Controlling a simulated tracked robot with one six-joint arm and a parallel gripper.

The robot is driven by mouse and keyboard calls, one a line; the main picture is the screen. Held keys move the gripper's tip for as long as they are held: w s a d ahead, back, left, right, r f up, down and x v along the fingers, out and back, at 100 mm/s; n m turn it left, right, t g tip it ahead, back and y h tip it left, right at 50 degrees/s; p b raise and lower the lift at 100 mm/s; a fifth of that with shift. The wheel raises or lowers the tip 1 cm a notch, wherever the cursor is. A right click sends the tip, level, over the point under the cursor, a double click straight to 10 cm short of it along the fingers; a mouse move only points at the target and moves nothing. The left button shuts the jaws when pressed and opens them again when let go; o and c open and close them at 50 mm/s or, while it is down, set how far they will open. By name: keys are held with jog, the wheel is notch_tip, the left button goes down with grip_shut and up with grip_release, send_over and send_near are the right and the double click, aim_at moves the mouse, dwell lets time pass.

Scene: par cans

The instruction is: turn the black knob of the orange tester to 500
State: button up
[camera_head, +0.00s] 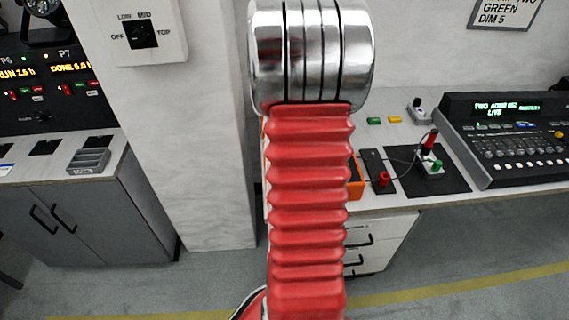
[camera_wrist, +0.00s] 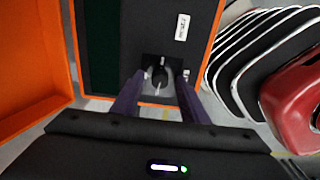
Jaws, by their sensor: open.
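The orange tester (camera_wrist: 216,35) fills the upper middle of the wrist view, with a dark panel inside an orange rim. Its black knob (camera_wrist: 156,79) sits low on that panel, near the rim. My gripper (camera_wrist: 165,75) is open, its two purple fingers on either side of the knob; I cannot tell whether they touch it. A pale line shows near the knob, but the scale and the 500 mark are not readable. In the head view only an orange edge of the tester (camera_head: 356,181) shows; my red arm hides the rest and my gripper.
An orange panel (camera_wrist: 30,60), perhaps the tester's lid, stands at left in the wrist view. On the bench right of the tester are a black plate with a red knob (camera_head: 384,178), a red and green connector stand (camera_head: 430,157) and a lighting console (camera_head: 510,140).

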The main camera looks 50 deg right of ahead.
jog(key=shift+c, duration=0.4)
jog(key=c, duration=0.9)
jog(key=shift+a, duration=0.25)
grip_shut()
jog(key=shift+d, duration=0.15)
